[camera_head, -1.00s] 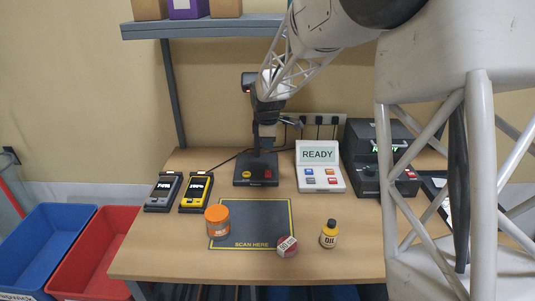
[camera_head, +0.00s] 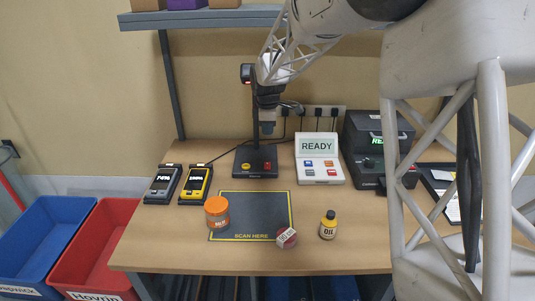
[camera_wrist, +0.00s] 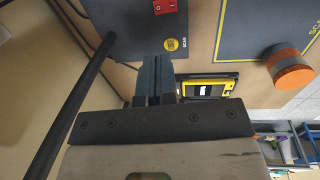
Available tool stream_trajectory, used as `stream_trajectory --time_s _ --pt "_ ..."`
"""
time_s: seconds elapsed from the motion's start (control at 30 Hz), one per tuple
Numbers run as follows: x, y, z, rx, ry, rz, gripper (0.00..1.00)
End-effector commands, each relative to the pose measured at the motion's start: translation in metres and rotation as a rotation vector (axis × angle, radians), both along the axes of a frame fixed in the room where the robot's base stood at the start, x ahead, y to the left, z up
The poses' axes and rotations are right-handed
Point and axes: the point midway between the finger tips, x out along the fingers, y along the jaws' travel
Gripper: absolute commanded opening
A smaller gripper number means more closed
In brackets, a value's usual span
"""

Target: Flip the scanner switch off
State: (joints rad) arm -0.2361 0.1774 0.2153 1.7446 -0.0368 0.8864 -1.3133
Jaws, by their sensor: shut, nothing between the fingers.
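The scanner stand is a black base (camera_head: 256,172) with a dark upright post at the back centre of the table. On the base are a red rocker switch (camera_head: 268,167) at the right and a round yellow button (camera_head: 245,167) at the left. The switch also shows at the top of the wrist view (camera_wrist: 165,6), with the yellow button (camera_wrist: 171,44) nearer the fingers. Which way the rocker is tipped is too small to tell. My gripper (camera_head: 267,131) is shut and empty, pointing down above the back of the base, apart from the switch. Its fingers (camera_wrist: 157,64) show in the wrist view.
A white READY panel (camera_head: 320,172) and a black machine (camera_head: 372,140) stand to the right. Two handheld devices (camera_head: 196,182) lie left. An orange-lidded jar (camera_head: 217,212), red-and-white tin (camera_head: 286,238) and oil bottle (camera_head: 328,226) stand in front, around the scan mat (camera_head: 250,208).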

Motion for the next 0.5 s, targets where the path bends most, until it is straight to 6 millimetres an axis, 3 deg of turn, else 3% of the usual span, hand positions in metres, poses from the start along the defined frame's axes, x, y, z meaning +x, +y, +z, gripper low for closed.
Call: stream_trajectory --time_s 0.5 --pt "0.0020 -0.0004 -0.0035 0.000 0.000 0.000 0.00"
